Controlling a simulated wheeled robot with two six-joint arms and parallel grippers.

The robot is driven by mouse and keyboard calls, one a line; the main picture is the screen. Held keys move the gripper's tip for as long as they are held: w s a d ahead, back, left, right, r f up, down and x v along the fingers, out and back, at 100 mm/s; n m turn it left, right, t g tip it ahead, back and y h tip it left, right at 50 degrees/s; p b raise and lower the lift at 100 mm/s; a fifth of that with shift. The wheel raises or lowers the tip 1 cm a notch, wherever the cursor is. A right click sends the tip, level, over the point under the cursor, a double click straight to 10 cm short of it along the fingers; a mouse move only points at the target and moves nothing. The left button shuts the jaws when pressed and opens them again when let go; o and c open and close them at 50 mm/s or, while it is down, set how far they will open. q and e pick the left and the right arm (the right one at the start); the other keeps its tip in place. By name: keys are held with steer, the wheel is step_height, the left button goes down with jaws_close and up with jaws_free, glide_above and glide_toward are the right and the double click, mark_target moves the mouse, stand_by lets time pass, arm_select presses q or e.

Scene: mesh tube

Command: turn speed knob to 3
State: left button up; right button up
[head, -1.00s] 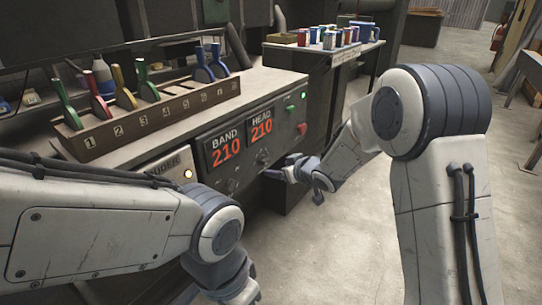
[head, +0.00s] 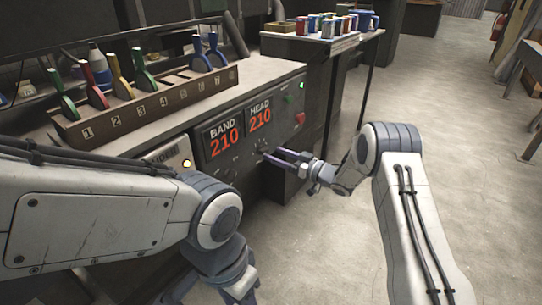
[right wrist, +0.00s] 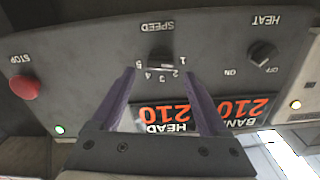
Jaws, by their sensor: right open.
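In the head view my right gripper (head: 278,157) points at the panel below the HEAD display. My left gripper is out of sight; only its arm shows.
A heat knob (right wrist: 262,54) and a red stop button (right wrist: 26,88) flank the speed knob. BAND and HEAD displays (head: 260,117) read 210. A numbered rack (head: 150,108) with coloured-handled tools stands on the bench.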

mark_target(263, 151)
steer(key=shift+x, duration=1.45)
jaws_close()
